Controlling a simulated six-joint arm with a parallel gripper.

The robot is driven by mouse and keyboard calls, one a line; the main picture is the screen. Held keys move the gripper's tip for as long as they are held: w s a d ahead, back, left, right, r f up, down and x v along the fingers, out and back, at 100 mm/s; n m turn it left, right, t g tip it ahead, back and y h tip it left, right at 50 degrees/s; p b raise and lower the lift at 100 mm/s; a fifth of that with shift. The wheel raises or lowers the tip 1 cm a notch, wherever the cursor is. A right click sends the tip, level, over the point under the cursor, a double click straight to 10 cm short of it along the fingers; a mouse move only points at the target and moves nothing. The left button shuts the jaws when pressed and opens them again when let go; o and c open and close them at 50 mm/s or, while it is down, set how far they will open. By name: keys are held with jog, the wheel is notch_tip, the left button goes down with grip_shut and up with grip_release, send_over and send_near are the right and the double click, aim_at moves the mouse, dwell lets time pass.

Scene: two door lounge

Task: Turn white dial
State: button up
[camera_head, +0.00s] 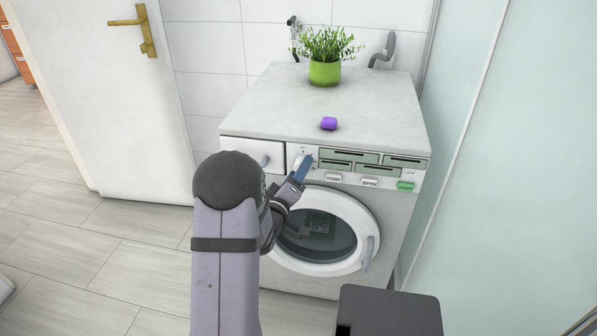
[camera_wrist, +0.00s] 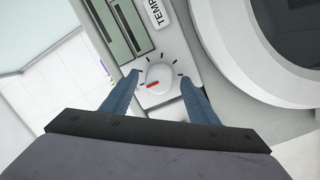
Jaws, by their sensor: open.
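The white dial (camera_wrist: 159,79) is a round knob with a red mark, ringed by black ticks, on the front panel of the washing machine (camera_head: 345,105). In the wrist view its red mark points to the left. In the head view the dial (camera_head: 298,162) is partly hidden by my gripper. My gripper (camera_wrist: 163,88) is open, with one blue finger on each side of the dial. I cannot tell whether the fingers touch it. In the head view my gripper (camera_head: 303,170) is at the upper left of the machine's front.
The round washer door (camera_head: 335,262) is below the panel. Labelled buttons, such as a green one (camera_head: 405,186), sit to the dial's right. A glass panel (camera_head: 470,170) is at the right.

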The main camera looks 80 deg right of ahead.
jog(key=shift+d, duration=0.15)
jog(key=c, duration=1)
jog(key=shift+c, duration=0.2)
jog(key=shift+m, duration=0.3)
jog(key=shift+s+r+m+t+y+b, duration=0.1)
jog(key=shift+m+t+y+b, duration=0.45)
jog(key=shift+m, duration=1.75)
jog(key=shift+s+r+m+t+h+b, duration=0.1)
jog(key=shift+m+b, duration=0.9)
jog(key=shift+m, duration=1.3)
jog(key=shift+m+t+y+b, duration=0.3)
jog(key=shift+m+b, duration=0.5)
jog(key=shift+m, duration=1.5)
jog(key=shift+t, duration=0.25)
